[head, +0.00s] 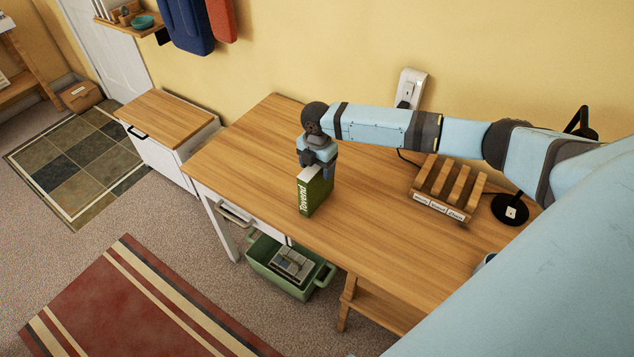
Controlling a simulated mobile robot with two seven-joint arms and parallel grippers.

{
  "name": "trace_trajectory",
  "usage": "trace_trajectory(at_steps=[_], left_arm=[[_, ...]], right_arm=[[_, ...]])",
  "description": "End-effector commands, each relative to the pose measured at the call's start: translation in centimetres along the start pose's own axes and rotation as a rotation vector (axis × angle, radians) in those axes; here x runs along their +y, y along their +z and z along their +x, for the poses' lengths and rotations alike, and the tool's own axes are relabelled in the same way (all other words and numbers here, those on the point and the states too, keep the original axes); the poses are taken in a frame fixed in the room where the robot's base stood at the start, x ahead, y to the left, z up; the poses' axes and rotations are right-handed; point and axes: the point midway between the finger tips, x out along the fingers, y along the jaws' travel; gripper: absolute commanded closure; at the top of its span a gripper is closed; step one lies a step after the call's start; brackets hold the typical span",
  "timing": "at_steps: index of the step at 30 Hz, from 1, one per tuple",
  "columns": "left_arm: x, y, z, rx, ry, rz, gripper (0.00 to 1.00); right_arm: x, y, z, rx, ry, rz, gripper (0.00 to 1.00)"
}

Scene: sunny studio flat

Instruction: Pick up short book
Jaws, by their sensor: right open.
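The short book (315,196) is green with a white band at its top and white lettering on its spine. It stands upright on the wooden desk (259,154), left of the desk's middle. My right gripper (318,166) points down right at the book's top edge, with its jaws open. Its fingers overlap the book's top in the picture, and I cannot tell whether they touch it. My left gripper is not in the picture.
A wooden slotted rack (447,190) with labels and a black round-based stand (509,209) are on the desk at right. A green bin (287,267) sits on the floor below. A white cabinet (170,118) is at left. The desk front is clear.

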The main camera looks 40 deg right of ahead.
Motion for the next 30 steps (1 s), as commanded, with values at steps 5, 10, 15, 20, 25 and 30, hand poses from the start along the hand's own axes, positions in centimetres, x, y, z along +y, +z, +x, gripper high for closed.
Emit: trace_trajectory(at_steps=[5,10,15,20,25,30], left_arm=[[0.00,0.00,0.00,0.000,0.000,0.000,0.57],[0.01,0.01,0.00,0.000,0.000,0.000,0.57],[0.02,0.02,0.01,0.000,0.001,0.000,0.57],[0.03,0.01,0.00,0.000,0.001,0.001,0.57],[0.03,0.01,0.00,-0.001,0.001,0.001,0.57],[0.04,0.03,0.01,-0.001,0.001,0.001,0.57]], right_arm=[[0.02,-0.02,0.19,0.000,0.001,-0.001,0.32],[0.01,-0.01,0.17,0.000,0.001,-0.001,0.55],[0.00,-0.01,0.17,0.000,0.000,-0.001,0.94],[0.05,0.01,0.06,0.000,0.002,0.000,1.00],[0.05,0.01,0.05,0.000,0.002,0.000,1.00],[0.07,0.04,-0.53,-0.001,0.002,-0.001,1.00]])
